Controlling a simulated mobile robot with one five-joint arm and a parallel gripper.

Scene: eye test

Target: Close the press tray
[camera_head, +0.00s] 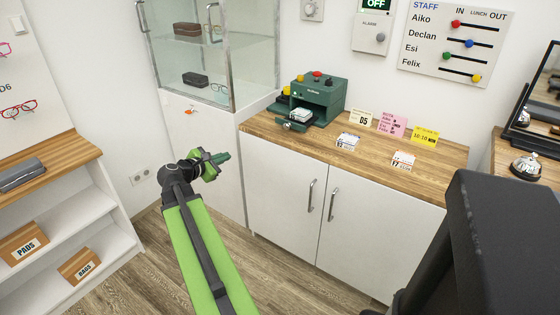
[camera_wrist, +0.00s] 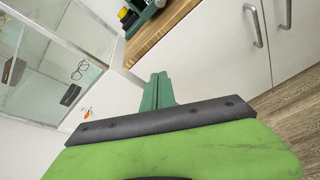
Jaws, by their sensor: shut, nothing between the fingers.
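The dark green press (camera_head: 322,97) stands at the left end of the wooden counter, with a red button and a yellow part on top. Its tray (camera_head: 294,125) sticks out at the front, and a small white item (camera_head: 300,114) is on or just above it. My gripper (camera_head: 224,157) is shut and empty, in front of the white cabinet, to the left of and lower in the picture than the tray, apart from it. In the wrist view my green fingers (camera_wrist: 157,92) are together, and part of the press (camera_wrist: 142,14) shows at the top edge, cut off.
The wooden counter (camera_head: 390,175) holds lens boxes (camera_head: 348,141) and small cards (camera_head: 392,125). Cabinet door handles (camera_head: 311,196) stick out below it. A glass display case (camera_head: 245,50) stands left of the press. A shelf unit (camera_head: 75,225) is at the left. Floor between is clear.

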